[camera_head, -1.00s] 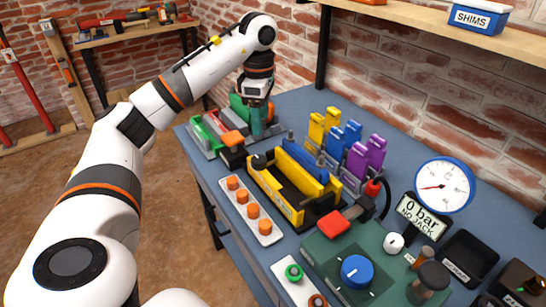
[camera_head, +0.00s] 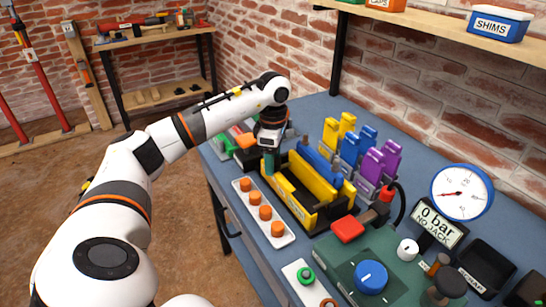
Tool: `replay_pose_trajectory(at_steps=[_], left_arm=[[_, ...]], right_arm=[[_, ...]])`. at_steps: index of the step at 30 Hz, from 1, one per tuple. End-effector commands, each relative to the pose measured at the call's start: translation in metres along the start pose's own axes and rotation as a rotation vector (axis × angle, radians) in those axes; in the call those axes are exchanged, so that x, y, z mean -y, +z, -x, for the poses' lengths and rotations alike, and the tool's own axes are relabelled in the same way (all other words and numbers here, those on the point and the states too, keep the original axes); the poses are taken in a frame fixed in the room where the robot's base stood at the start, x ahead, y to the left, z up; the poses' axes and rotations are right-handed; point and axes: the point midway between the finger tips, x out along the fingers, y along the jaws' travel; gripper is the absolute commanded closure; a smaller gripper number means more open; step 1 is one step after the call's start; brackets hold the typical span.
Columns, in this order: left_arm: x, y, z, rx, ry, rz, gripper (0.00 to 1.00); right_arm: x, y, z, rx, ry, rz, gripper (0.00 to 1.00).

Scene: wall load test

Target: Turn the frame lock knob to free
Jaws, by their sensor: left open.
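The yellow and black frame (camera_head: 297,199) stands on the blue bench, with a blue bar (camera_head: 318,165) along its far side. My left gripper (camera_head: 269,164) points down at the frame's left end, open; I see nothing between its fingers. The gripper hides the dark knob at that end, and I cannot tell whether they touch. That dark knob may be the frame lock knob; no label shows which it is. A blue knob (camera_head: 370,275) and a white knob (camera_head: 407,250) sit on the green panel (camera_head: 340,252) at front right. My right gripper is out of view.
A white strip with several orange knobs (camera_head: 265,213) lies in front of the frame. Yellow, blue and purple blocks (camera_head: 371,165) stand behind it. A red block (camera_head: 347,228) sits right of it. A gauge (camera_head: 461,192) and a "0 bar NO JACK" display (camera_head: 439,224) are at right.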

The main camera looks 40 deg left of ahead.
Motion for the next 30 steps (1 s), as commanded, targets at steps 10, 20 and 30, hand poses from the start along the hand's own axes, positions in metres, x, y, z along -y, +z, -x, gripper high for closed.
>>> replay_pose_trajectory(at_steps=[10, 20, 30], left_arm=[[0.000, 0.000, 0.000, 0.000, 0.000, 0.000, 0.75], [0.000, 0.000, 0.001, 0.000, 0.000, 0.027, 0.85], [0.000, 0.000, 0.003, -0.001, 0.001, 0.227, 0.85]], right_arm=[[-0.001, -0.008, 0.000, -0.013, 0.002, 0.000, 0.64], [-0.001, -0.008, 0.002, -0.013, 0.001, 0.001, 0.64], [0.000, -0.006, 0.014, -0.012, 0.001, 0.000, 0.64]])
